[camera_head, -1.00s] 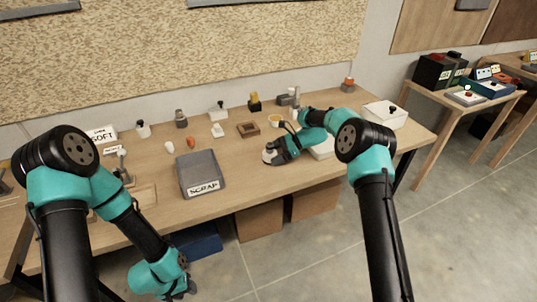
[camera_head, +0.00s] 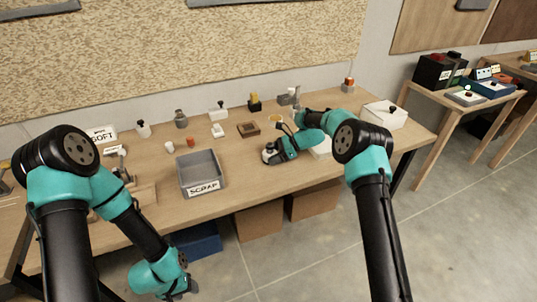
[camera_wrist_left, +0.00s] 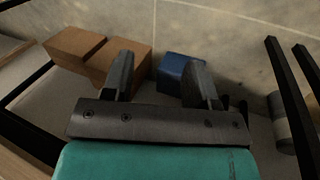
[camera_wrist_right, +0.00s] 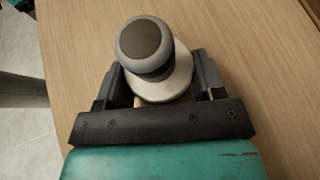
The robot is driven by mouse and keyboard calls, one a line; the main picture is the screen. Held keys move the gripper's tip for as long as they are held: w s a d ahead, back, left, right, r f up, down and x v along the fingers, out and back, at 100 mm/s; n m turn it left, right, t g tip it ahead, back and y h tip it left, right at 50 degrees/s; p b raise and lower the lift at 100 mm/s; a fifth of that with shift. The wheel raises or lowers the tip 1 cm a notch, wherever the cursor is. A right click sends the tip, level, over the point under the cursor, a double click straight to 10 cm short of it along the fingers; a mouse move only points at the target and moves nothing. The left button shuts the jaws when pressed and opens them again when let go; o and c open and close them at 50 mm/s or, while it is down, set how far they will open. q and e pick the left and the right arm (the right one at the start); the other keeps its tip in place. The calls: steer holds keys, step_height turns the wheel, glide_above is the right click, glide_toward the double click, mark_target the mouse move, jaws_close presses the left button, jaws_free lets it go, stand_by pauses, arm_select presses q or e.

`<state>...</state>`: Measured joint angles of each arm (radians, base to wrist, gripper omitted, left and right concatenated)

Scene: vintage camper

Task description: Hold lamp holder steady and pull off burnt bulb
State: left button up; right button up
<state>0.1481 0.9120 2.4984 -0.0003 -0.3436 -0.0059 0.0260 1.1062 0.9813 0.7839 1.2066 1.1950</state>
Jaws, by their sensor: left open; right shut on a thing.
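A round white piece, which looks like the lamp holder (camera_wrist_right: 164,91), sits between the fingers of my right gripper (camera_wrist_right: 157,82). A grey, dark-topped round part, which looks like the burnt bulb (camera_wrist_right: 146,42), stands on it. In the head view the lamp holder (camera_head: 268,154) is small, low over or on the table near its front, and the bulb is hard to make out. My right gripper (camera_head: 278,152) is shut on the lamp holder. My left gripper (camera_head: 185,289) is open and empty, hanging below the table's front edge, away from the holder. It also shows in the left wrist view (camera_wrist_left: 160,78).
An open grey SCRAP bin (camera_head: 201,173) stands left of the holder on the table (camera_head: 242,177). Small white (camera_head: 169,147) and orange (camera_head: 190,142) pieces lie behind it. Several small parts line the back. Cardboard boxes (camera_head: 259,221) and a blue box (camera_head: 197,241) sit underneath.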

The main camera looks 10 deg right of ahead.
arm_select(q)
steer(key=w+d+r+m+g, duration=0.1)
steer(key=w+d+r+m, duration=0.25)
steer(key=d, duration=0.35)
steer(key=w+d+r+m+g+h, duration=0.1)
steer(key=w+d+r+m+g, duration=0.1)
steer(key=w+d+r, duration=0.4)
steer(key=w+d+r+m+g, duration=0.1)
steer(key=d+r+m, duration=0.2)
steer(key=d, duration=0.5)
steer(key=w+r+t, duration=0.1)
steer(key=w+r, duration=0.2)
steer(key=w, duration=0.1)
steer(key=w+d+r+m+t, duration=0.1)
steer(key=w+r, duration=0.1)
steer(key=w, duration=0.2)
steer(key=w+d+r+m+t, duration=0.1)
steer(key=w+r, duration=0.2)
steer(key=w, duration=0.1)
steer(key=shift+w+r+h, duration=0.25)
steer(key=shift+r+h, duration=0.05)
steer(key=w+d+r+m, duration=0.2)
steer(key=w+r+m, duration=0.1)
steer(key=w, duration=0.6)
steer(key=w+d+r+m+t, duration=0.1)
steer(key=w+d+r+m, duration=0.2)
steer(key=w+r, duration=0.3)
steer(key=w+m, duration=0.1)
steer(key=w, duration=0.1)
steer(key=shift+w, duration=0.35)
